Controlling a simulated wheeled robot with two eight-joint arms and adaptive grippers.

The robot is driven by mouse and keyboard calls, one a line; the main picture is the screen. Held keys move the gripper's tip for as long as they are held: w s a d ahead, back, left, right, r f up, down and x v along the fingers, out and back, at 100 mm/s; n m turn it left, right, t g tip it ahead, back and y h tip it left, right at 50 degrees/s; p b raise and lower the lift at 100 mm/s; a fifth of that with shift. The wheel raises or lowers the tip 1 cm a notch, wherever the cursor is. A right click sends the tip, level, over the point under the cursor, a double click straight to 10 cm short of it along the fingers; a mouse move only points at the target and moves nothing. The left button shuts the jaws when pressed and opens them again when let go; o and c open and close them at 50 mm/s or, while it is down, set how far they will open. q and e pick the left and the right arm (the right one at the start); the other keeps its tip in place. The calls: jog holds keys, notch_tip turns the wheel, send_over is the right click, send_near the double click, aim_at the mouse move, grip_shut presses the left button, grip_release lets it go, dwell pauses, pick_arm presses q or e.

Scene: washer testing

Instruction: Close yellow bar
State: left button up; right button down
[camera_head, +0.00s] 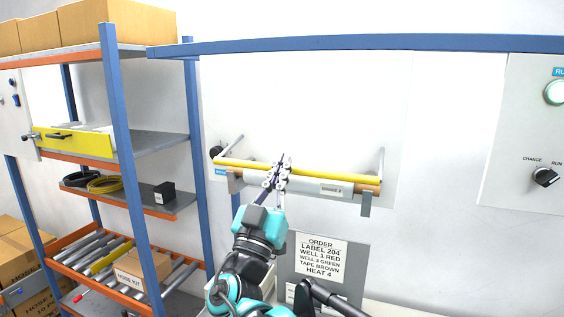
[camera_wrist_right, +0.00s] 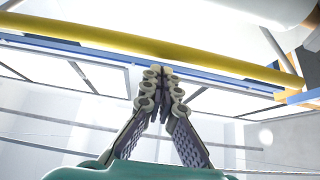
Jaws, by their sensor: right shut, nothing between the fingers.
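The yellow bar (camera_head: 322,174) is a long horizontal rod on a wall-mounted fixture in the head view. It runs across the lower part of a white panel and is held by an arm at each end. My right gripper (camera_head: 282,160) is shut and empty, in front of the bar left of its middle. In the right wrist view the yellow bar (camera_wrist_right: 130,42) crosses the top, and the shut fingertips (camera_wrist_right: 161,72) appear close to it. I cannot tell whether they touch. My left gripper is not in view.
A grey roller (camera_head: 335,188) lies along the fixture below the bar. A sign with order text (camera_head: 322,257) stands below. A blue-posted shelf (camera_head: 122,130) with boxes and tubes is at left. A control panel with a knob (camera_head: 545,177) is at right.

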notch_tip(320, 180, down, 2)
jog(key=shift+f+b, duration=0.2)
jog(key=shift+b, duration=0.25)
dwell(0.3)
